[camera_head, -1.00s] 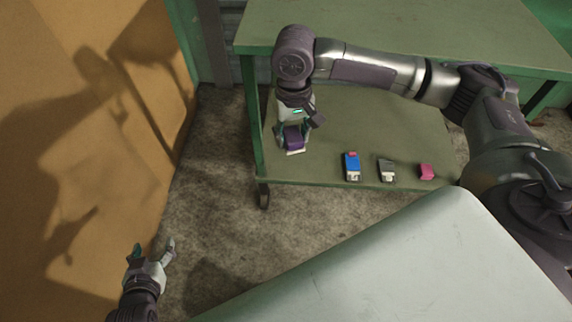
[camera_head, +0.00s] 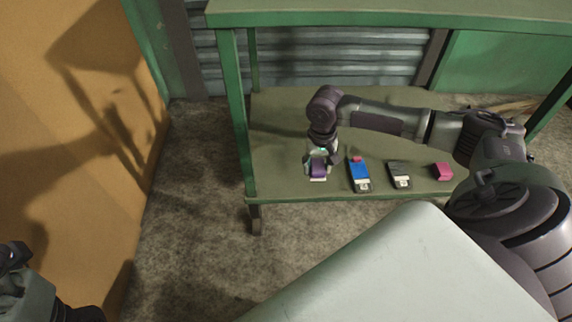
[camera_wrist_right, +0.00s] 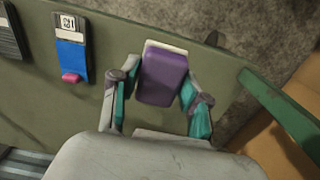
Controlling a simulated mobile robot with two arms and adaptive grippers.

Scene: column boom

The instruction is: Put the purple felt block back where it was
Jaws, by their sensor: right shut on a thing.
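The purple felt block (camera_head: 318,172) is between the fingers of my right gripper (camera_head: 320,163), at the left end of the row on the green lower shelf (camera_head: 283,135). In the right wrist view the block (camera_wrist_right: 163,78) sits between the teal-padded fingers of the right gripper (camera_wrist_right: 158,92). A whitish strip shows at the block's far end. I cannot tell whether the block touches the shelf. Part of my left gripper (camera_head: 14,258) shows at the lower left edge; its finger opening is unclear.
To the right of the block are a blue eraser-like piece with a pink end (camera_head: 360,175), a dark grey piece (camera_head: 400,174) and a pink block (camera_head: 443,172). The upper green tabletop (camera_head: 330,14) overhangs the shelf. A shelf post (camera_head: 238,115) stands left of my right gripper.

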